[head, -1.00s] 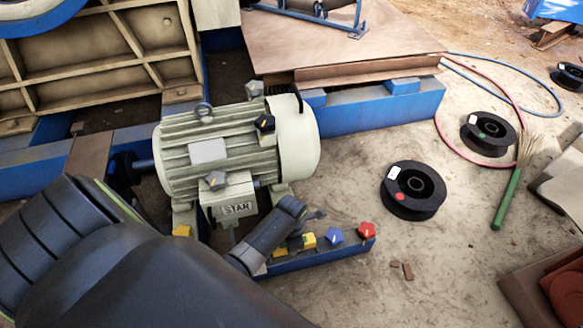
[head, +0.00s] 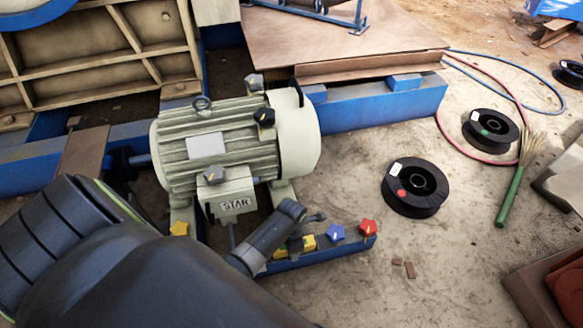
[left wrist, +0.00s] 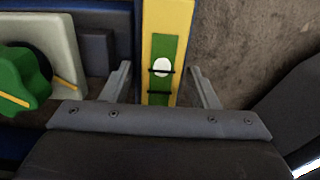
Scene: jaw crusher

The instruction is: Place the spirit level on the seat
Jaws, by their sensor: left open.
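I cannot tell which surface is the seat. My right gripper is not in view.
A grey-green motor (head: 215,150) stands behind my left wrist. A blue rail (head: 320,256) carries blue (head: 335,233) and red (head: 367,227) star knobs. A green knob (left wrist: 22,80) is left of the fingers. Black spools (head: 415,187) and a green brush (head: 511,192) lie on open floor.

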